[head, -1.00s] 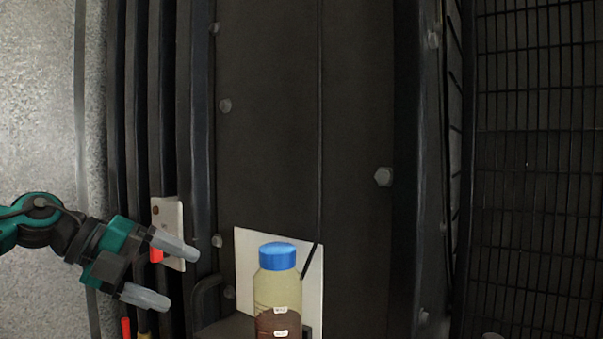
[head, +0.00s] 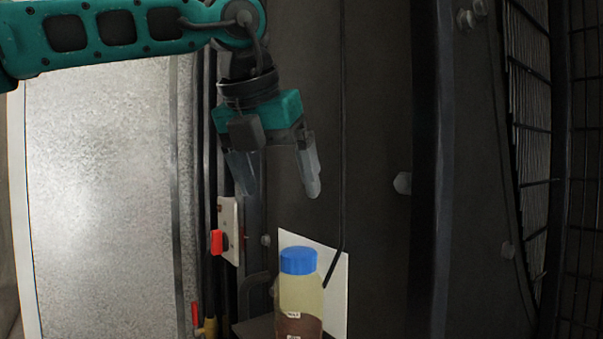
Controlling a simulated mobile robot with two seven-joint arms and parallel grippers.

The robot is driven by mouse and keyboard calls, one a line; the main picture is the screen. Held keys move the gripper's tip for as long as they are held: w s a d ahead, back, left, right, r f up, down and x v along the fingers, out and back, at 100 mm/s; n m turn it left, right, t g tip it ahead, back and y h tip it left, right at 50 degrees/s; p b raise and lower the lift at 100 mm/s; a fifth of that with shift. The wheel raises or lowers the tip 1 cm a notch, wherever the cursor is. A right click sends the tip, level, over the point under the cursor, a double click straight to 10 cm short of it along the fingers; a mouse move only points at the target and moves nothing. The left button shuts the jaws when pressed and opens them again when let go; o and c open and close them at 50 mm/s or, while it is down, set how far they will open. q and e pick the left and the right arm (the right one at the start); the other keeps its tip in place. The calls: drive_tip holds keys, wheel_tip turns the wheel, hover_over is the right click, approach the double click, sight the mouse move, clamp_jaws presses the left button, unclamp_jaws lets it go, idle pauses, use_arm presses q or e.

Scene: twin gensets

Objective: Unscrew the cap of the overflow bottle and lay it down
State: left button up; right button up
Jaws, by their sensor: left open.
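The overflow bottle (head: 300,296) stands upright low in the head view, a clear yellowish container with dark liquid at the bottom and small white labels. Its blue cap (head: 298,261) sits on top of it. The bottle's lower end is cut off by the picture edge. My left gripper (head: 277,190) is open and empty, with its fingers pointing down. It is above the cap and a little to its left, apart from it. My right gripper is not in view.
A white panel (head: 338,290) stands behind the bottle. A plate with a red knob (head: 217,242) is to its left. Below that is a red-handled valve (head: 208,325). A wire grille (head: 585,200) is on the far right. A dark bolted frame runs behind.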

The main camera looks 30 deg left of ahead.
sight(298, 251)
use_arm(q)
drive_tip(key=x, duration=1.2)
drive_tip(key=shift+w+a+f, duration=0.15)
drive_tip(key=shift+w, duration=0.05)
drive_tip(key=c, duration=1.1)
drive_tip(key=n+y+b, duration=0.1)
drive_tip(key=n+b, duration=0.1)
drive_tip(key=shift+f+y+b, duration=0.15)
drive_tip(key=shift+y+b, duration=0.15)
drive_tip(key=shift+b, duration=0.1)
drive_tip(key=shift+d+n+g+y+b, duration=0.2)
drive_tip(key=shift+n+g+y+b, duration=0.1)
drive_tip(key=shift+n, duration=0.4)
drive_tip(key=shift+w+r+n+p, duration=0.1)
drive_tip(key=shift+r+n+p, duration=0.25)
drive_tip(key=shift+n, duration=0.25)
